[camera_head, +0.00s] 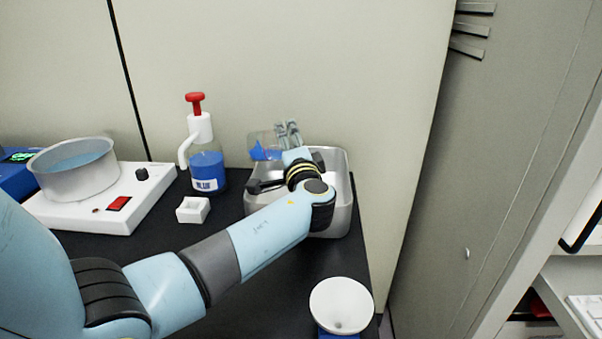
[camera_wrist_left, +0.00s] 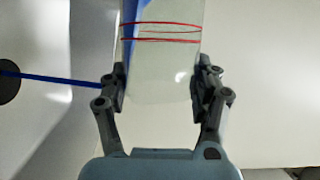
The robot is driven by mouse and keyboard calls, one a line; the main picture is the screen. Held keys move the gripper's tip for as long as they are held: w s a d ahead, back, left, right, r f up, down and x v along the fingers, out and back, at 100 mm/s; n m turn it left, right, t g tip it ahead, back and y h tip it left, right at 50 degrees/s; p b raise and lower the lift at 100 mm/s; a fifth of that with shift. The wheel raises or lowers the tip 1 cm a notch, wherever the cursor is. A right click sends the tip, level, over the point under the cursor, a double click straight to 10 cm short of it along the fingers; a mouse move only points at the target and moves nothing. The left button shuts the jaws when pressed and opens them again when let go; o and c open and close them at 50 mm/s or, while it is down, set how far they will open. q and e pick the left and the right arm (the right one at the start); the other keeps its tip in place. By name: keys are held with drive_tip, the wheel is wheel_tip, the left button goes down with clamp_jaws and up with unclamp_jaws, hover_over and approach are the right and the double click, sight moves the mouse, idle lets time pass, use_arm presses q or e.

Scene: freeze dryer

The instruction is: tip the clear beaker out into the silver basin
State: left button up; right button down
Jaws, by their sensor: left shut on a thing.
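The clear beaker (camera_head: 262,140) shows at the back left of the silver basin (camera_head: 342,213), partly hidden by my left gripper (camera_head: 288,135). Blue liquid shows in its lower part. My left gripper is shut on the beaker. In the left wrist view, the beaker (camera_wrist_left: 160,65) sits between both fingers (camera_wrist_left: 160,88), with red rings around it and a blue band along its left side. It looks tilted. My wrist covers much of the basin's inside, so its contents are mostly hidden. My right gripper is not in view.
A blue-filled bottle with a red top (camera_head: 207,165) and a small white dish (camera_head: 193,209) stand left of the basin. A white hot plate (camera_head: 100,212) carries a round pan (camera_head: 75,180). A white funnel-like bowl (camera_head: 341,303) stands at the front right. A wall is close behind.

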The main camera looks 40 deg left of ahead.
use_arm(q)
drive_tip(key=shift+w+d+m+t+b, duration=0.2)
drive_tip(key=shift+d+m+t+b, duration=0.1)
drive_tip(key=shift+m+b, duration=0.6)
idle(0.7)
drive_tip(key=shift+w+d+r+m+t+y, duration=0.15)
drive_tip(key=shift+r+m+t+y, duration=0.15)
drive_tip(key=shift+r+m, duration=0.35)
idle(0.3)
